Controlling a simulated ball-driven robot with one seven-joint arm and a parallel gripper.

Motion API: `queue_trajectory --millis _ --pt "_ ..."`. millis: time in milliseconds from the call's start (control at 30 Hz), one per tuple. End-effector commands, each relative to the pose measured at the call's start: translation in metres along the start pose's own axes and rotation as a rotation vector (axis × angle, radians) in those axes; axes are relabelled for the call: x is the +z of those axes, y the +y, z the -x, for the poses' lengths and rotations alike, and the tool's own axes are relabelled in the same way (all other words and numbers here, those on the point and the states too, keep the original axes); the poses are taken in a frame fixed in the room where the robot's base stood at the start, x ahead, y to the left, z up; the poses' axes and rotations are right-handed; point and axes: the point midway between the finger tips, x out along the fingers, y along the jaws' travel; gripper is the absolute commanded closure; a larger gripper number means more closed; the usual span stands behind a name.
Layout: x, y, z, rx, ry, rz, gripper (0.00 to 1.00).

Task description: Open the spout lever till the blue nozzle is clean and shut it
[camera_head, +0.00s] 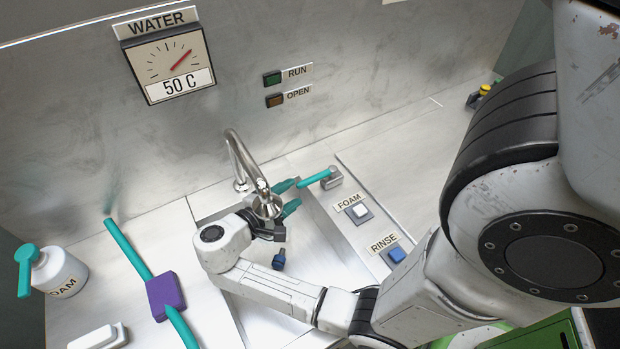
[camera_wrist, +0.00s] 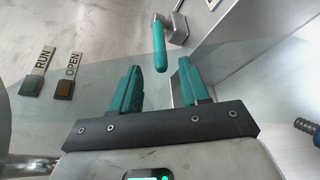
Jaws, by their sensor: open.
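The teal spout lever (camera_head: 314,179) sits on a grey block (camera_head: 332,179) at the sink's back right edge. It also shows in the wrist view (camera_wrist: 159,46), its free end toward me. My gripper (camera_head: 297,193) is open and empty. In the wrist view its teal fingertips (camera_wrist: 158,68) lie either side of the lever's free end; I cannot tell whether they touch it. The blue nozzle (camera_head: 279,261) is over the sink below my gripper, and shows at the right edge of the wrist view (camera_wrist: 305,126). It is too small to tell how clean it is.
The chrome spout (camera_head: 247,163) arches close behind my gripper. RINSE (camera_head: 396,254) and FOAM (camera_head: 359,211) buttons are right of the sink (camera_head: 335,240). A foam bottle (camera_head: 60,270) and a teal-handled tool with a purple block (camera_head: 165,296) are at left. The wall gauge (camera_head: 171,63) reads 50 C.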

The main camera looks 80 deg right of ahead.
Motion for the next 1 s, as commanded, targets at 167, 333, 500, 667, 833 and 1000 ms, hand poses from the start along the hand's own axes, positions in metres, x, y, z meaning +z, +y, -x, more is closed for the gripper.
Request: queue_trajectory --millis 167,333,500,667,833,1000 --pt "0.002 0.001 -0.035 -0.004 -0.004 0.001 0.55" --pt "0.001 0.001 -0.061 -0.003 -0.002 0.0 0.55" --pt "0.0 0.0 -0.076 -0.001 0.0 -0.001 0.55" --pt "0.0 0.0 -0.081 -0.001 0.001 -0.001 0.55" --pt "0.0 0.0 -0.081 -0.001 0.001 -0.001 0.55" --pt "0.0 0.0 -0.081 -0.001 0.002 -0.001 0.67"
